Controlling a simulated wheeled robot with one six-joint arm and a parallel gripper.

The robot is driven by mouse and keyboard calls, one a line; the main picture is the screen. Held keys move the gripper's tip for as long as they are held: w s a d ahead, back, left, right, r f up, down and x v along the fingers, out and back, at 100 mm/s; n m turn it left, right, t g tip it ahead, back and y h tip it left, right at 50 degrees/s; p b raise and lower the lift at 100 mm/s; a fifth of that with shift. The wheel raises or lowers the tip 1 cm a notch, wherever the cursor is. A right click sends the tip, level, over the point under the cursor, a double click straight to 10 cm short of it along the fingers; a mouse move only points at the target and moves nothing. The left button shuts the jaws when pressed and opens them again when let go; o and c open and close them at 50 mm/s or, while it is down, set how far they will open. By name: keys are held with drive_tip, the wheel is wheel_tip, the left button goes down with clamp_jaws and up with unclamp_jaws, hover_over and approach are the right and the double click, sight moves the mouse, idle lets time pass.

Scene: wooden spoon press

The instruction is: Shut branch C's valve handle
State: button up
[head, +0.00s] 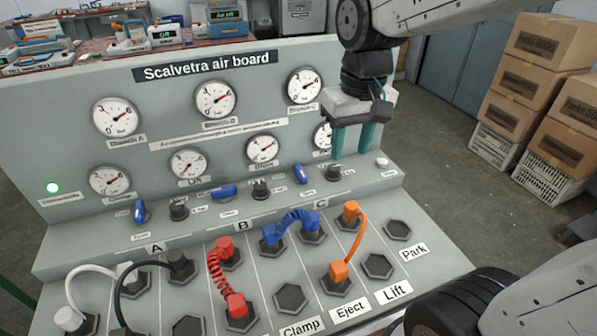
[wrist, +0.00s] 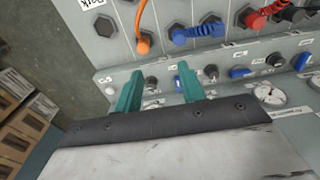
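Branch C's valve handle (head: 300,174) is a small blue lever on the sloped ledge of the air board, up and left of the "C" label. It stands nearly upright in the head view, slightly tilted. In the wrist view the blue handle (wrist: 178,83) shows beside one finger, partly hidden by it. My gripper (head: 351,152) has two green fingers, parted with nothing between them. It hangs above the ledge, to the right of the handle and near a black knob (head: 333,172). The fingers also show in the wrist view (wrist: 160,74). I see no contact with the handle.
Two other blue handles stand on the ledge, at A (head: 140,212) and B (head: 224,192); B's lies flatter. Gauges (head: 304,86) line the panel behind. Orange (head: 351,212), blue and red hoses plug in below. A white button (head: 382,162) sits at the ledge's right end.

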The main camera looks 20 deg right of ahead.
drive_tip(key=w+a+f, duration=0.1)
drive_tip(key=w+f, duration=0.5)
drive_tip(key=w, duration=0.5)
hover_over(303, 175)
drive_tip(key=shift+g, duration=0.4)
wheel_tip(303, 175, down, 6)
drive_tip(key=shift+r, duration=0.1)
drive_tip(key=shift+w+f, duration=0.1)
drive_tip(key=shift+f, duration=0.3)
wheel_tip(303, 175, down, 7)
drive_tip(key=shift+f, duration=0.1)
clamp_jaws()
